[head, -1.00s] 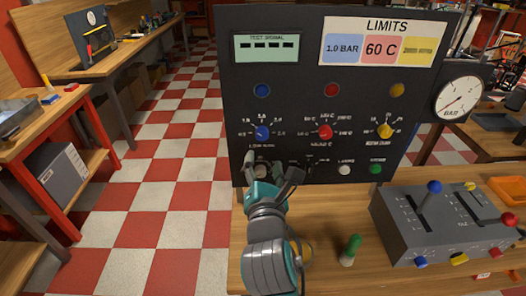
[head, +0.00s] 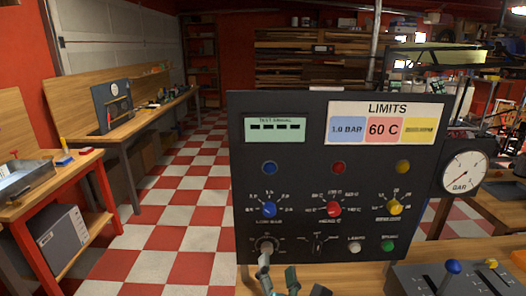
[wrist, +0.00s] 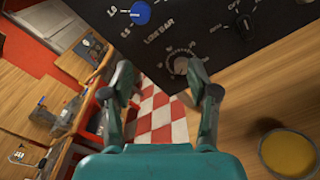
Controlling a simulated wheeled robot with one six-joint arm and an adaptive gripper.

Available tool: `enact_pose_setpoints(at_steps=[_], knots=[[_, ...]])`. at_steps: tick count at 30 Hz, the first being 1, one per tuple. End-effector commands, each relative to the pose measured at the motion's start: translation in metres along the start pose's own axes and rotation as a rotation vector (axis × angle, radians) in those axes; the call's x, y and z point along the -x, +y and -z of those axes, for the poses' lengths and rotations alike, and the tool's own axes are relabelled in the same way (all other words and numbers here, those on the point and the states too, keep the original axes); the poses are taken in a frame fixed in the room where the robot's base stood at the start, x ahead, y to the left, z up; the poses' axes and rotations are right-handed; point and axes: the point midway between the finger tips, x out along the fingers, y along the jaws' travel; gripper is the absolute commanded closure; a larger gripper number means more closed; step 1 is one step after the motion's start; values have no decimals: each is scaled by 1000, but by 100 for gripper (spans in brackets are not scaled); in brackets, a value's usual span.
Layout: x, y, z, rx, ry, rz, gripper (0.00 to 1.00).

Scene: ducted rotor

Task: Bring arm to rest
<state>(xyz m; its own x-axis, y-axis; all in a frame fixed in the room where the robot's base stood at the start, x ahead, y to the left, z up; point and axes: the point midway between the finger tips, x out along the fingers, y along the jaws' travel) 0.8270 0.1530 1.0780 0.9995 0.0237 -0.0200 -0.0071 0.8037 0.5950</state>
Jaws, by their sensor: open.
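My gripper (wrist: 168,88) is open, with its two teal and dark fingers spread apart and nothing between them in the wrist view. In the head view only bits of my gripper (head: 292,278) show at the bottom edge, in front of the panel's lower part. The same knob (head: 267,244) shows at the panel's lower left in the head view. The rest of my arm is out of view.
The dark panel (head: 310,135) stands on a wooden bench (head: 350,278) with blue, red and yellow dials. A grey lever box (head: 435,280) is at lower right, beside a gauge (head: 465,172). A yellow disc (wrist: 288,153) shows in the wrist view. Checkered floor (head: 165,225) is clear at left.

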Motion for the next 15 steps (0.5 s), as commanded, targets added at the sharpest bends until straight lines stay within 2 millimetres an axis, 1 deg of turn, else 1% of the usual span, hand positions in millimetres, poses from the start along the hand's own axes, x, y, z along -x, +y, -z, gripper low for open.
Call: enact_pose_setpoints(at_steps=[1,3,8,11,15], knots=[[7,-18,10,-47,16,7,40],[18,-37,23,-137,35,6,40],[46,-80,47,-355,77,14,40],[67,-104,60,-497,100,25,40],[100,-136,76,-705,127,51,40]])
